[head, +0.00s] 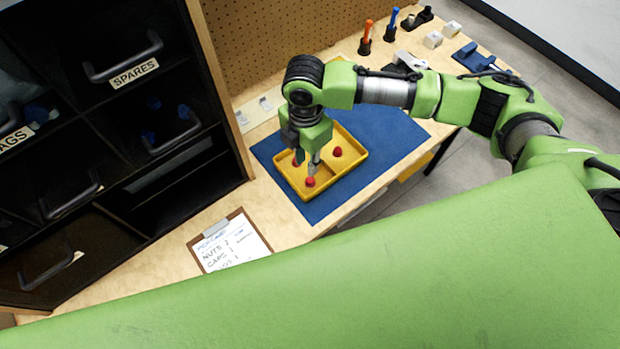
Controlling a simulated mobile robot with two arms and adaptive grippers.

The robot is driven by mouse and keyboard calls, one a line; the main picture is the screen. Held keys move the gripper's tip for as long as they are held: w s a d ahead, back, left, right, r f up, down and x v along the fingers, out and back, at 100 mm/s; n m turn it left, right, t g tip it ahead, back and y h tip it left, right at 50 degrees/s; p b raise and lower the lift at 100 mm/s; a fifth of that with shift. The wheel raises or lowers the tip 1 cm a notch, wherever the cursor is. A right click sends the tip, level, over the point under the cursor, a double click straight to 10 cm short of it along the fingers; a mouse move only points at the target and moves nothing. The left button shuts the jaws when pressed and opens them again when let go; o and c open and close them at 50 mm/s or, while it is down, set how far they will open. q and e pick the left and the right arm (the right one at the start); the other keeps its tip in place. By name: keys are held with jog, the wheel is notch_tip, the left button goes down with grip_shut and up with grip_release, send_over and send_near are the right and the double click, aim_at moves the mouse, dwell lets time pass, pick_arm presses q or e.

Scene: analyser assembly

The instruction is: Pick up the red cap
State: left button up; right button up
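A yellow tray (356,164) lies on the blue mat (385,133) on the workbench. Several small red caps show in it: one near its front wall (310,182), one toward its right side (337,152), and one at the left (295,163), partly hidden by my gripper. My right gripper (308,165) points down over the tray's left part. Its fingers look apart, with nothing seen between them. One fingertip is just above the front cap in the picture; I cannot tell whether it touches. My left gripper is not in view.
A dark shelf unit with handled bins (125,60) stands at the left. A clipboard (229,243) lies in front of the mat. Orange (366,38) and blue (391,25) tools stand at the back. A pegboard (265,35) rises behind. My green arm surface covers the foreground.

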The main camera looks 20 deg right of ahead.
send_over(309, 180)
jog(key=f, duration=0.4)
jog(key=shift+a+f, duration=0.15)
jog(key=shift+a, duration=0.2)
jog(key=f, duration=0.1)
jog(key=f+p, duration=0.2)
jog(key=f, duration=0.1)
jog(key=shift+d+f, duration=0.1)
jog(key=shift+d, duration=0.25)
jog(key=shift+f, duration=0.5)
jog(key=c, duration=0.3)
jog(key=shift+r, duration=0.1)
